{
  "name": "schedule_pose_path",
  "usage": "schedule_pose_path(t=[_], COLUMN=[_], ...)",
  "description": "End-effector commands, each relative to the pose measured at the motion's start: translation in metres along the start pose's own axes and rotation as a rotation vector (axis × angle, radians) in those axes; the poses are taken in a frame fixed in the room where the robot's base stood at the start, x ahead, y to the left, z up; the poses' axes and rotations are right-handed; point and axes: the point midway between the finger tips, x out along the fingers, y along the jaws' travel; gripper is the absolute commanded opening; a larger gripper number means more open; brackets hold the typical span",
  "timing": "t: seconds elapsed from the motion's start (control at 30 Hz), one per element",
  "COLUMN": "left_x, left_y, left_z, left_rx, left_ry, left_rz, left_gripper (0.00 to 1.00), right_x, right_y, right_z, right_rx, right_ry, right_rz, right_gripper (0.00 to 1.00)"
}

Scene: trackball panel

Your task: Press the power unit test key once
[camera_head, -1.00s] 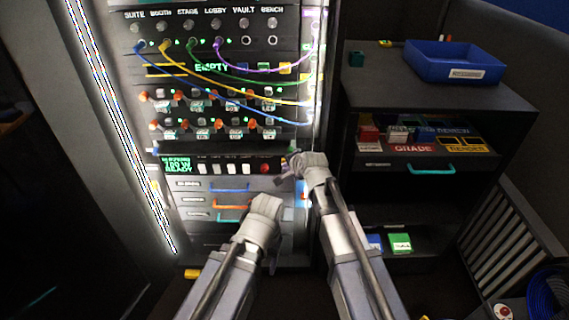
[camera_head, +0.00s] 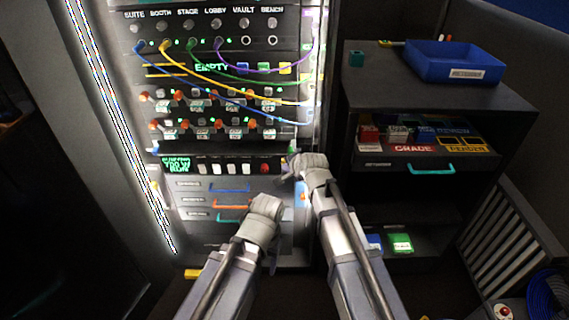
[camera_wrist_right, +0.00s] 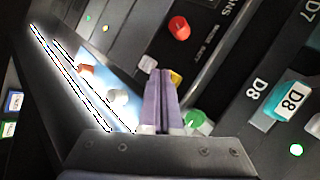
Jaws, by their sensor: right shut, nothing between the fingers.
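The power unit (camera_head: 225,167) is a dark strip in the lit rack, with a green text display (camera_head: 177,165), a row of white keys (camera_head: 230,168) and a red knob (camera_head: 265,168). I cannot read which control is the test key. My right gripper (camera_head: 288,178) is at the unit's right end. In the right wrist view its fingers (camera_wrist_right: 162,75) are shut and empty, with a yellow piece (camera_wrist_right: 175,77) partly behind the tips and a red knob (camera_wrist_right: 179,28) beyond. My left gripper (camera_head: 268,207) is in front of the lower drawers; its fingers are hidden.
Patch cables (camera_head: 225,85) hang across the rack above. Drawers with blue and orange handles (camera_head: 232,204) lie below the unit. A dark cabinet (camera_head: 430,100) with a blue tray (camera_head: 453,64) stands at the right.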

Motion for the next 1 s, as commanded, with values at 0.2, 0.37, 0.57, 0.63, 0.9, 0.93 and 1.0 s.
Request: schedule_pose_path(t=[0.2, 0.37, 0.57, 0.63, 0.9, 0.93, 1.0], left_x=[0.000, 0.000, 0.000, 0.000, 0.000, 0.000, 0.000], left_y=[0.000, 0.000, 0.000, 0.000, 0.000, 0.000, 0.000], left_z=[0.000, 0.000, 0.000, 0.000, 0.000, 0.000, 0.000], left_rx=[0.000, 0.000, 0.000, 0.000, 0.000, 0.000, 0.000], left_ry=[0.000, 0.000, 0.000, 0.000, 0.000, 0.000, 0.000], left_rz=[0.000, 0.000, 0.000, 0.000, 0.000, 0.000, 0.000], left_gripper=[0.61, 0.61, 0.61, 0.61, 0.61, 0.61, 0.61], right_x=[-0.006, -0.005, -0.008, -0.012, -0.030, -0.032, -0.036], right_y=[0.004, 0.004, 0.006, 0.009, 0.022, 0.023, 0.026], right_z=[0.004, 0.004, 0.006, 0.009, 0.022, 0.023, 0.026], right_rx=[0.000, 0.000, 0.000, 0.000, -0.001, -0.001, -0.002], right_ry=[0.000, 0.000, -0.001, -0.001, -0.001, -0.001, -0.001], right_rz=[0.000, 0.000, 0.000, 0.000, 0.000, 0.000, 0.000], right_gripper=[0.00, 0.00, 0.00, 0.00, 0.00, 0.00, 0.00])
